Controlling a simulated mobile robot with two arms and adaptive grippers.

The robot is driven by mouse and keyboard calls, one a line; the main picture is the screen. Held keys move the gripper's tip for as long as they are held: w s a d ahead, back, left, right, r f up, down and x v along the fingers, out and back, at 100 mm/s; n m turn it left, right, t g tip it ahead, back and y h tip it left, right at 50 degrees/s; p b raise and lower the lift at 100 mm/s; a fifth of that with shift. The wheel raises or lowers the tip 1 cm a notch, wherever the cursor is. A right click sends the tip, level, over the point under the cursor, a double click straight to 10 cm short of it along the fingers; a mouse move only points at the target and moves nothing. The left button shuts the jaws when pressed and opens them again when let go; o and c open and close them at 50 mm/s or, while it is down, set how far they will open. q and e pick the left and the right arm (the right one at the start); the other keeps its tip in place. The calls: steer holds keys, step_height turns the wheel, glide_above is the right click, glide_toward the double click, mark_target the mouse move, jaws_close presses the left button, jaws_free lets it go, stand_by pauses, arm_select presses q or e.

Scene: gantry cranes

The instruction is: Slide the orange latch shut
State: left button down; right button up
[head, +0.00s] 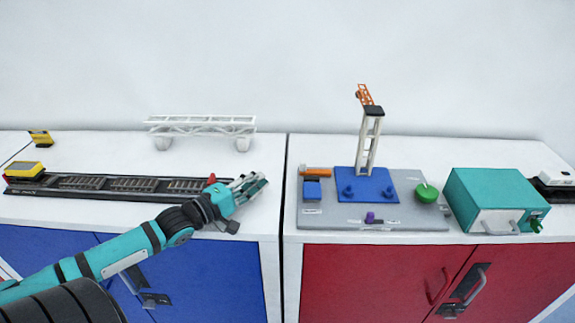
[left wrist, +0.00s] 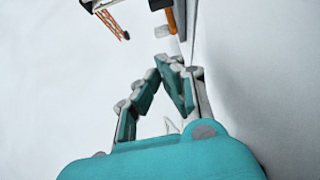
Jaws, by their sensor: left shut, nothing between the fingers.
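The orange latch (head: 316,171) is a small orange bar at the back left corner of the grey board (head: 420,214), just behind a blue block (head: 312,190). My left gripper (head: 261,181) is shut and empty. It is over the left cabinet top, to the left of the board and apart from the latch. In the left wrist view its fingers (left wrist: 168,62) come together, and an orange part (left wrist: 179,14), seemingly the latch, shows beyond them at the top edge. How far the latch is slid cannot be told. My right gripper is not in view.
A crane tower (head: 369,142) with an orange jib stands on a blue base. A green knob (head: 426,192) and a teal box (head: 495,200) are to its right. A rail track (head: 105,186) with a yellow wagon and a white gantry (head: 200,126) are on the left cabinet.

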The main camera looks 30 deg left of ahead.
arm_select(q)
steer(key=shift+w+r, duration=0.1)
steer(key=shift+w, duration=0.1)
steer(key=p+x, duration=0.2)
steer(key=x, duration=0.7)
steer(key=shift+w+d, duration=0.2)
steer(key=shift+w, duration=0.05)
